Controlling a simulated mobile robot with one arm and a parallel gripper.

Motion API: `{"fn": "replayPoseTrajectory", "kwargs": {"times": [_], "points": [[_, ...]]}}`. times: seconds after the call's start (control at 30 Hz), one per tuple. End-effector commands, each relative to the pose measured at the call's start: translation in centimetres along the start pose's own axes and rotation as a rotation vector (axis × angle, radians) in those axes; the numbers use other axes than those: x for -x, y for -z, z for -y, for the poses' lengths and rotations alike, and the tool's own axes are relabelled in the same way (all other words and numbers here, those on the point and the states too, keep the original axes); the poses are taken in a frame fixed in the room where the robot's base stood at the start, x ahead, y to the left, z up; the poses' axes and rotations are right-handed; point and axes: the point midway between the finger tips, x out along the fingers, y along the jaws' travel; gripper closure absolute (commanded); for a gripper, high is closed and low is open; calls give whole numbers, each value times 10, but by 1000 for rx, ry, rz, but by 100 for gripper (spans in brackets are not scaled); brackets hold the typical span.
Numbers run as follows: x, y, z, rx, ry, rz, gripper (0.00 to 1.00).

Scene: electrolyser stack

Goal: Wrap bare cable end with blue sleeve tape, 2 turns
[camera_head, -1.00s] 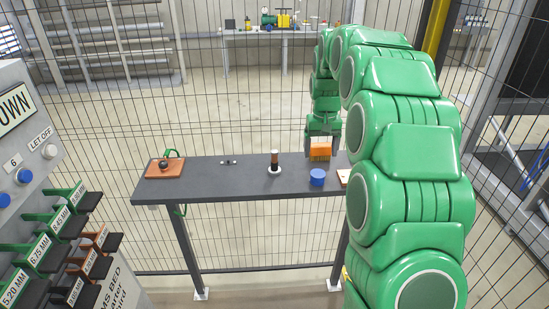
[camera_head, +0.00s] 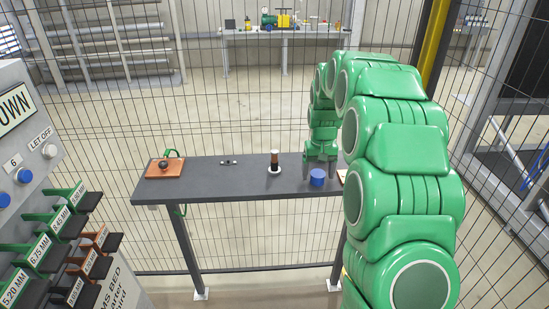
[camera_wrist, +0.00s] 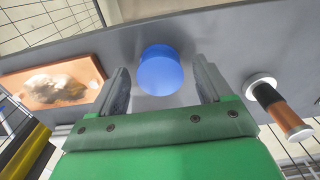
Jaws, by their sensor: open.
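A blue roll (camera_head: 317,177) stands on the dark bench and looks like the sleeve tape. My gripper (camera_head: 320,182) is open, pointing down above the bench at the roll. In the wrist view the blue roll (camera_wrist: 160,72) shows between and beyond the two fingertips (camera_wrist: 160,80); I cannot tell whether they touch it. An upright post (camera_head: 274,161) with a copper-brown top and black lower part stands in a white base, left of the roll. It looks like the bare cable end, and it also shows at the right of the wrist view (camera_wrist: 283,112).
A brown tray with a pale heap (camera_wrist: 55,85) lies at the left in the wrist view; my arm mostly hides it in the head view. A brown board with a black knob (camera_head: 165,169) sits at the bench's left end. Small metal parts (camera_head: 228,162) lie between.

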Motion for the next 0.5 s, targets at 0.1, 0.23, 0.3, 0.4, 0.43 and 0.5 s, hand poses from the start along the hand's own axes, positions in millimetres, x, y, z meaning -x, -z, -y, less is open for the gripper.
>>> {"fn": "replayPoseTrajectory", "kwargs": {"times": [0.1, 0.23, 0.3, 0.4, 0.43, 0.5], "points": [[0, 0, 0, 0, 0, -1, 21], [0, 0, 0, 0, 0, -1, 37], [1, 0, 0, 0, 0, -1, 47], [1, 0, 0, 0, 0, -1, 63], [1, 0, 0, 0, 0, -1, 67], [1, 0, 0, 0, 0, -1, 71]]}}
